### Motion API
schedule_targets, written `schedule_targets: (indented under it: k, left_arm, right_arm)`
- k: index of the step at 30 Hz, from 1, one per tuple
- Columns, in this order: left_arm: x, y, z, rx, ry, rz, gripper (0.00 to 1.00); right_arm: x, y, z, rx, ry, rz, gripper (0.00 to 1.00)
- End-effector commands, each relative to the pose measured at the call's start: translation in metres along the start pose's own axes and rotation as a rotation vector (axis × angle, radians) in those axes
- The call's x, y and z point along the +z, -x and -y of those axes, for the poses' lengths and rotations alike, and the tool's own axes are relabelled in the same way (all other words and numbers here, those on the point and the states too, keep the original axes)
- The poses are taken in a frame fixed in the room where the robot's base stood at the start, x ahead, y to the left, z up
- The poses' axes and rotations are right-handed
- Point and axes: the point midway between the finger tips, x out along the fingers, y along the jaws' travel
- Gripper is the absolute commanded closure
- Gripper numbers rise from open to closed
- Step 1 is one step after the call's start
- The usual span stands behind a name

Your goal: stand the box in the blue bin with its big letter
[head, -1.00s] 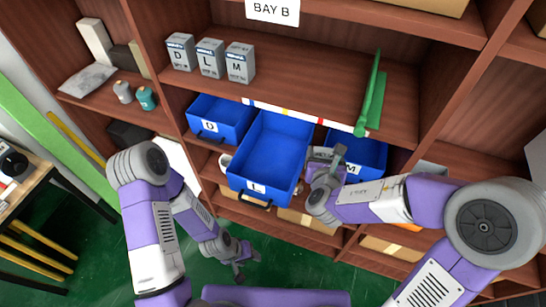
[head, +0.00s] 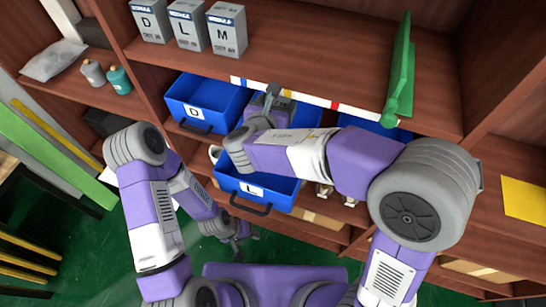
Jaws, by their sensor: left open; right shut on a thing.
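The blue bin lettered L (head: 232,184) is pulled out from the shelf unit, its front and black handle facing me. My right forearm hides much of its inside. My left gripper (head: 238,246) is open and empty, low over the green floor in front of the bin.
Boxes lettered D (head: 149,21), L (head: 187,26) and M (head: 226,31) stand on the shelf above. The blue bin lettered D (head: 196,98) is left of the L bin. Another blue bin (head: 372,127) on the right is mostly hidden. A green object (head: 401,72) stands at the shelf edge.

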Motion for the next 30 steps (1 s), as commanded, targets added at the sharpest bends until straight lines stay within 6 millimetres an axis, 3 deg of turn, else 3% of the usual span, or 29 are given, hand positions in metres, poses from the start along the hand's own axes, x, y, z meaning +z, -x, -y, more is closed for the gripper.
schedule_targets:
  k: [14,21,30]
  left_arm:
    - [-0.001,-0.027,0.01,0.0,0.0,0.0,0.46]
    - [-0.002,-0.042,0.016,0.0,0.0,0.0,0.46]
    - [-0.002,-0.044,0.016,0.0,0.0,0.0,0.46]
  right_arm:
    - [-0.052,-0.018,0.0,-0.037,-0.014,-0.007,0.65]
    - [-0.087,-0.033,0.0,-0.037,-0.013,-0.007,0.65]
    - [-0.095,-0.036,0.0,-0.035,-0.017,-0.006,0.65]
